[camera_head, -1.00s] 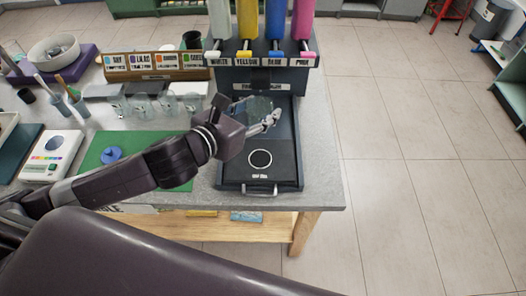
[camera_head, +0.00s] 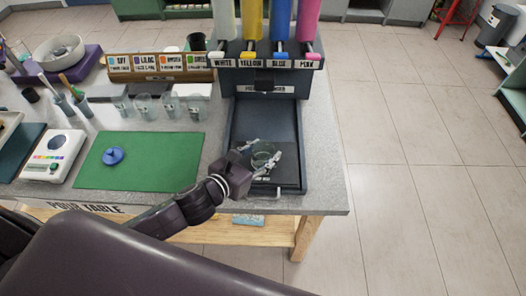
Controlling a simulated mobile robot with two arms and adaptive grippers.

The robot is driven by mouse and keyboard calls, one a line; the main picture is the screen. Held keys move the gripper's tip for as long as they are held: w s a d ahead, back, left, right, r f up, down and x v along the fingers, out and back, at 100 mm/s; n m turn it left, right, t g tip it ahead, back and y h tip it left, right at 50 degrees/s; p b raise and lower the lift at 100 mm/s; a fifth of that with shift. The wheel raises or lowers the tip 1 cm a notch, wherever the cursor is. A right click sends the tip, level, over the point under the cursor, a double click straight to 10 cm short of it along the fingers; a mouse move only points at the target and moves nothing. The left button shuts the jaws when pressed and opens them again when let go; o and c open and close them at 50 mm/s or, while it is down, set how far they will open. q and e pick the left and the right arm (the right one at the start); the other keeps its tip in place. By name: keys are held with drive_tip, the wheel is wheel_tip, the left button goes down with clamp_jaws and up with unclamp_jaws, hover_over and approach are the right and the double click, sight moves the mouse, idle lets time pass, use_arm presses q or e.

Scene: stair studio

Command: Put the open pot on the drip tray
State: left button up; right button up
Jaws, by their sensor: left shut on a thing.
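The open pot (camera_head: 264,153) is a clear glass vessel over the front part of the dark drip tray (camera_head: 262,120). My left gripper (camera_head: 268,163) is shut on the pot, with its fingers around the pot's sides. The pot covers the tray's white ring mark, and I cannot tell whether its base touches the tray. The tray lies below the paint dispenser (camera_head: 265,80) and has a metal handle at its front. My right gripper is not in view.
The dispenser has white, yellow, blue and pink tubes. A blue lid (camera_head: 113,155) lies on the green mat (camera_head: 140,175). Several clear cups (camera_head: 143,103) stand behind the mat. A white scale (camera_head: 53,155) is at the left. The table's right edge is close to the tray.

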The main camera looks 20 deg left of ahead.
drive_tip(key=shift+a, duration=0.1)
use_arm(q)
drive_tip(key=o, duration=1)
drive_tip(key=shift+f, duration=0.1)
drive_tip(key=o, duration=0.4)
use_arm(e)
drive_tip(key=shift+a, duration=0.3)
use_arm(q)
drive_tip(key=shift+o, duration=0.2)
drive_tip(key=shift+r, duration=0.2)
drive_tip(key=b+v, duration=0.1)
drive_tip(key=v, duration=0.9)
drive_tip(key=shift+f+b, duration=0.1)
drive_tip(key=shift+b, duration=0.25)
drive_tip(key=shift+v, duration=1)
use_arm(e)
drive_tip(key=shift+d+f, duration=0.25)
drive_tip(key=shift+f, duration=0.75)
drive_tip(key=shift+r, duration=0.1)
